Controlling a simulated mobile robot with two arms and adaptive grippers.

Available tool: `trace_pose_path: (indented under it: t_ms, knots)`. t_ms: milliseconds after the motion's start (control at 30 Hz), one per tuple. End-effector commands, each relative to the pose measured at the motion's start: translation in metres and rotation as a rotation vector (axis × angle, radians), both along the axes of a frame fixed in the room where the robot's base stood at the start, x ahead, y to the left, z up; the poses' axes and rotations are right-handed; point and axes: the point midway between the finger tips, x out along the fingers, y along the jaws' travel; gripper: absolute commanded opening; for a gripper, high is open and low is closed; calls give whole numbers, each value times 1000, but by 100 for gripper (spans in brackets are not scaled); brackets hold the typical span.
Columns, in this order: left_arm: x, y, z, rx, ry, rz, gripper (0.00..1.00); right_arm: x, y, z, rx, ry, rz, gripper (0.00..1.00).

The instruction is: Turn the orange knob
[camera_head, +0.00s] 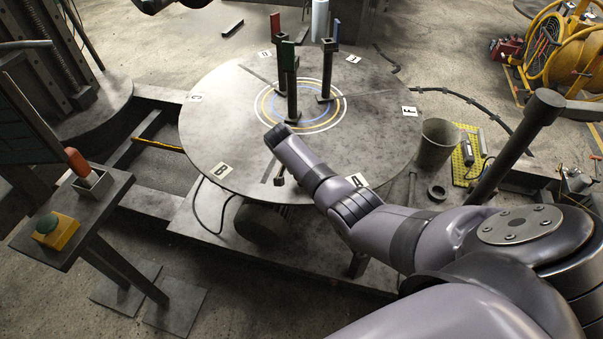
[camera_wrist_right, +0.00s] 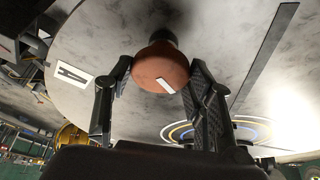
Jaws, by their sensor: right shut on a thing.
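The orange knob (camera_wrist_right: 163,64) is round, with a white mark on its face and a dark stem behind it, in the right wrist view. My right gripper (camera_wrist_right: 161,78) has one finger on each side of the knob and is shut on it. In the head view my right arm reaches over the front of the round grey table, near its A label (camera_head: 357,181). The knob cannot be made out there, and my right fingers are not clearly seen. My left gripper is not in view.
The round table (camera_head: 215,130) bears dark upright posts (camera_head: 292,90) within painted rings. A stand at left holds a red-orange handle (camera_head: 77,161) and a green button on a yellow box (camera_head: 56,231). A grey bucket (camera_head: 437,145) stands right of the table.

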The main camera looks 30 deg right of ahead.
Motion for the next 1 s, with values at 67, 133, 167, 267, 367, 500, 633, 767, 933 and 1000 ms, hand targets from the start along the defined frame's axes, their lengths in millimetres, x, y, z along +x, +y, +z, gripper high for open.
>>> trace_pose_path:
  t_ms: [67,133,167,267,367,500,633,767,933,1000]
  knots:
    - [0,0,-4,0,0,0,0,1,0,0,0,-3,-32,21]
    - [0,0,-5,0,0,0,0,2,0,0,0,-4,-54,21]
    - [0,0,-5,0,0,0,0,2,0,1,-1,-4,-60,21]
    - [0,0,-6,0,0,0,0,2,0,1,-2,-4,-78,21]
    - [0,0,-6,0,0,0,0,2,-1,1,-2,-4,-88,21]
    - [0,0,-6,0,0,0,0,1,-1,1,-1,-4,-92,21]
    - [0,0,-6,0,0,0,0,2,-1,1,-2,-4,-91,21]
    - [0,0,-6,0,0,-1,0,2,-1,1,-2,-4,-89,50]
    - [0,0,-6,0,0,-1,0,1,-1,1,-1,-3,-89,62]
    - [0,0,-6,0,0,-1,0,1,-1,1,-1,-3,-89,66]
